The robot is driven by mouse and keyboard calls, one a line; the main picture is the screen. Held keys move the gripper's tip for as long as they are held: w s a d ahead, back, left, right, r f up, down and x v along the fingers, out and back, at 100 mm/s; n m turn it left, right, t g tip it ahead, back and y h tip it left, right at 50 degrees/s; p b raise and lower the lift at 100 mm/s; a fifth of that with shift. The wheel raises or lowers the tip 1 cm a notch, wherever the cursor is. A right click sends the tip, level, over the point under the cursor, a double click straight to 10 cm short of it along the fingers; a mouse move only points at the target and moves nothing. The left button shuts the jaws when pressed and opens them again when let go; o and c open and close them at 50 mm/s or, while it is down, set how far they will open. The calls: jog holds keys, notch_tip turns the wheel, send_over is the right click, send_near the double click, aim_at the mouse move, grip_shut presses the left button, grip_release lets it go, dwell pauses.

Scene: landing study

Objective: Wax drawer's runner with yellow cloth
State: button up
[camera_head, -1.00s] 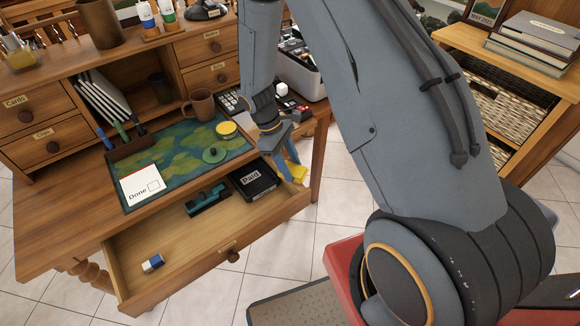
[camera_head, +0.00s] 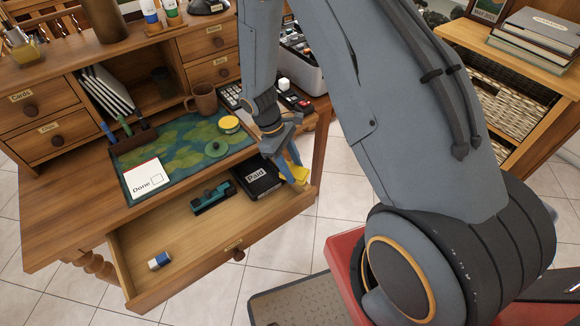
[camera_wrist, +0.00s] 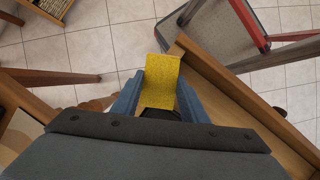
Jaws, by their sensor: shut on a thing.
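The yellow cloth (camera_wrist: 160,80) is held between the blue fingers of my gripper (camera_wrist: 158,100) in the wrist view. In the head view the cloth (camera_head: 298,174) shows at the tip of my gripper (camera_head: 292,165), by the right end of the open drawer (camera_head: 180,229). In the wrist view the cloth is close beside the drawer's wooden side (camera_wrist: 235,95); I cannot tell whether they touch. The runner itself is not clearly visible. A round yellow tin (camera_head: 229,124), perhaps the wax, sits on the desk mat, with a green lid (camera_head: 216,148) near it.
The drawer holds a black tray marked Paid (camera_head: 257,180), a dark green tool (camera_head: 212,197) and a blue-white eraser (camera_head: 159,261). A red-framed chair (camera_wrist: 248,25) is near the drawer.

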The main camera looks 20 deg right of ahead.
jog(key=shift+w+d+f, duration=0.1)
jog(key=shift+w+d, duration=0.05)
jog(key=shift+d, duration=0.7)
jog(key=shift+s+a+r+p, duration=0.1)
jog(key=shift+a+r+p, duration=0.1)
jog(key=shift+a, duration=0.35)
jog(key=shift+s+a+r+p, duration=0.1)
jog(key=shift+a+p, duration=0.1)
jog(key=shift+a, duration=0.3)
jog(key=shift+w+a+f+b, duration=0.1)
jog(key=shift+w+a+b, duration=0.15)
jog(key=shift+w, duration=0.3)
jog(key=shift+w+a+f+b, duration=0.1)
jog(key=shift+w+b, duration=0.1)
jog(key=shift+w, duration=0.3)
jog(key=shift+w+d, duration=0.15)
jog(key=shift+d, duration=0.4)
jog(key=shift+w+d, duration=0.15)
jog(key=shift+d, duration=0.35)
jog(key=shift+r, duration=0.1)
jog(key=shift+a, duration=0.15)
